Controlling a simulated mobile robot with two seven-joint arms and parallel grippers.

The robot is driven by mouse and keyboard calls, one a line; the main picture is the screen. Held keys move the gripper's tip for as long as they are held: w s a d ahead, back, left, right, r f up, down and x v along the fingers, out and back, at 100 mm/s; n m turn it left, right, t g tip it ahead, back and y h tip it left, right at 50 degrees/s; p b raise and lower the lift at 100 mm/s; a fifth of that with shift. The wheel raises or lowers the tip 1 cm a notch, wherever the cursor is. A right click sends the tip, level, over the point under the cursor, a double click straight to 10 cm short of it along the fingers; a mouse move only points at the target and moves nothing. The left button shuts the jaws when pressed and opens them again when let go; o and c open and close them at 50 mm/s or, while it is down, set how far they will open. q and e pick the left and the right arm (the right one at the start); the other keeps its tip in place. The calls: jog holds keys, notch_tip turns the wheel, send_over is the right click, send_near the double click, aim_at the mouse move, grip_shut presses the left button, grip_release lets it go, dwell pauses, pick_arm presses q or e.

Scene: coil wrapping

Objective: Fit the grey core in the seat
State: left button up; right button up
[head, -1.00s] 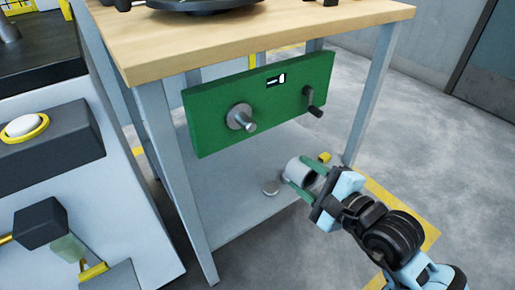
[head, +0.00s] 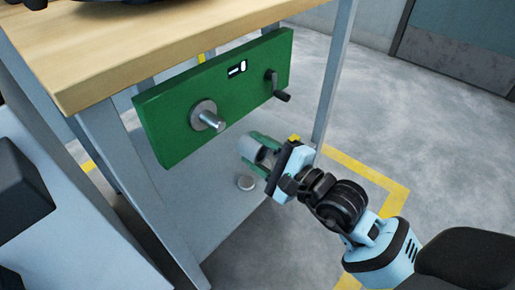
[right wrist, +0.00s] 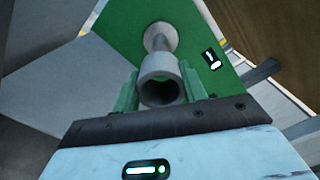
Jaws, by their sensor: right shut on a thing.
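The grey core (head: 249,147) is a hollow cylinder held between the green fingers of my right gripper (head: 262,153). In the right wrist view the core (right wrist: 160,78) shows its open bore between the two fingers (right wrist: 160,92). The seat, a round metal flange with a protruding pin (head: 206,117), is on the green panel (head: 180,105). The core is below and right of the pin in the head view, apart from it. In the right wrist view the pin and flange (right wrist: 160,38) show just beyond the core. My left gripper is out of view.
The green panel hangs below a wooden tabletop (head: 110,50) and carries a black crank (head: 277,88) on its right. Table legs stand on both sides.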

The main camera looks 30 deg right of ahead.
aim_at(220, 127)
jog(key=shift+x, duration=2.9)
jog(key=shift+p, duration=0.6)
jog(key=shift+b+x, duration=0.5)
jog(key=shift+x, duration=3.2)
jog(key=o, duration=1)
jog(key=shift+o, duration=0.2)
jog(key=shift+s, duration=0.1)
